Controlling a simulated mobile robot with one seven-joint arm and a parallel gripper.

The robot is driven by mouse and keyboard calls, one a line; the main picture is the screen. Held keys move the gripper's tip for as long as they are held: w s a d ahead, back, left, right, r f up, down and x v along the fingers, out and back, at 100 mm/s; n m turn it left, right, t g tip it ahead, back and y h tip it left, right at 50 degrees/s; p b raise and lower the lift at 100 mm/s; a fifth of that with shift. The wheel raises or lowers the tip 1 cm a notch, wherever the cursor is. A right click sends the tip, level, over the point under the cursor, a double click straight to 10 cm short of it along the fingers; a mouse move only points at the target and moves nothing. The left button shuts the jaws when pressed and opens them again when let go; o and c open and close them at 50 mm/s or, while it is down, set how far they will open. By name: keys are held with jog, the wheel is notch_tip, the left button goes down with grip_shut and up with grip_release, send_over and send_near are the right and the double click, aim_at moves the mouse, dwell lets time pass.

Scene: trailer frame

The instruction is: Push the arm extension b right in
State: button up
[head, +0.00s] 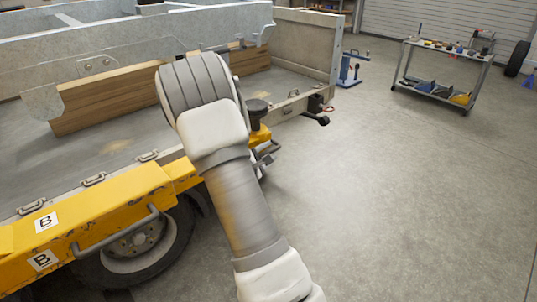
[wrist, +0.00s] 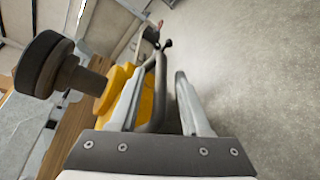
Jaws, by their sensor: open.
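A yellow part with B labels (head: 110,192) lies along the trailer's near side at lower left in the head view, above the wheel, with a grey bar handle (head: 115,238) on its side. Another yellow part (head: 258,136) shows farther right, partly hidden behind my arm; I see no label on it. In the wrist view, a yellow part (wrist: 116,82) with a curved grey handle (wrist: 158,92) is close in front of my gripper (wrist: 160,78). My gripper is open, its fingers on either side of the handle. I cannot tell whether they touch it.
A dark round knob (wrist: 42,65) stands close left of my gripper in the wrist view. The trailer bed (head: 110,150) and wheel (head: 140,245) are on the left. Bare floor (head: 400,190) lies to the right, with a tool cart (head: 440,72) at the back.

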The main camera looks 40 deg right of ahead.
jog(key=shift+d, duration=0.1)
grip_shut()
dwell(1.4)
